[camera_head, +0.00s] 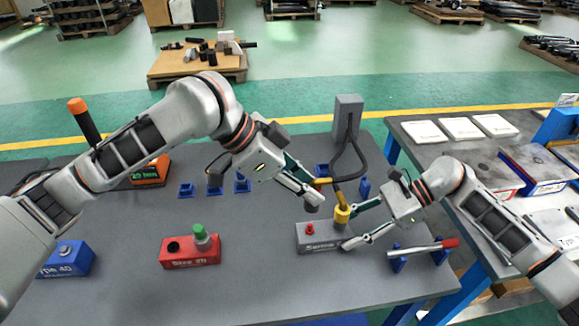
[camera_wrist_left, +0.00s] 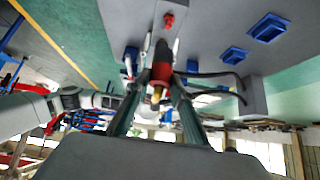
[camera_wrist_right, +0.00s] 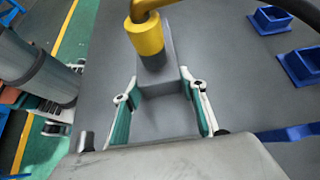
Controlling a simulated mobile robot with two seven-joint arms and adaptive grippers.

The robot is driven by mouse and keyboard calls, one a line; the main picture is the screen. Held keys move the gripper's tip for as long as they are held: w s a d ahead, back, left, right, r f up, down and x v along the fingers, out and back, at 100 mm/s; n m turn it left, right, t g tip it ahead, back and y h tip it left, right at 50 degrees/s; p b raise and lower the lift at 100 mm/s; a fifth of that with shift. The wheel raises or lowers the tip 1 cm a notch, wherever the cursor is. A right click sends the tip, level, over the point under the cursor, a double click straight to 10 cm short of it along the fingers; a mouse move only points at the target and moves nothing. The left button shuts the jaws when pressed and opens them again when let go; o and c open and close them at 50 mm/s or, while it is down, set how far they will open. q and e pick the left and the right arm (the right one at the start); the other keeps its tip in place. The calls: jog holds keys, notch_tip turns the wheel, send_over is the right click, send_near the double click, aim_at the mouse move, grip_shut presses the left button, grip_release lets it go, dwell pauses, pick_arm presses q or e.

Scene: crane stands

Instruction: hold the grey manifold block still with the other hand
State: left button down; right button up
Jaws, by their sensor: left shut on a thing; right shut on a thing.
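The grey manifold block (camera_head: 318,246) lies on the grey table. It has a red knob (camera_head: 309,229) and a yellow fitting (camera_head: 342,213) on top. My right gripper (camera_head: 350,226) is shut on the block's right end, with a finger on each side. In the right wrist view the block (camera_wrist_right: 168,85) shows between the fingers, under the yellow fitting (camera_wrist_right: 145,35). My left gripper (camera_head: 314,198) is above the block, shut on a red and black part (camera_wrist_left: 161,68) with a gold-coloured end. The red knob (camera_wrist_left: 168,20) appears just beyond that part in the left wrist view.
A dark hose runs from the grey post (camera_head: 347,115) close behind both grippers. A red box (camera_head: 190,250) with a green knob stands to the left. A red-handled bar (camera_head: 422,248) rests on blue holders to the right. Small blue holders (camera_head: 186,190) stand behind.

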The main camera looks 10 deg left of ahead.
pick_arm(q)
jog(key=shift+r, duration=0.1)
jog(key=shift+s+r+n+t+y, duration=0.1)
jog(key=shift+r+n+t+y, duration=0.25)
jog(key=shift+n+t, duration=0.4)
jog(key=shift+f+n, duration=0.2)
jog(key=shift+n, duration=0.15)
jog(key=shift+d+f, duration=0.1)
jog(key=shift+f, duration=2.5)
jog(key=shift+f, duration=1.5)
jog(key=c, duration=1.7)
grip_release()
jog(key=shift+v, duration=2.5)
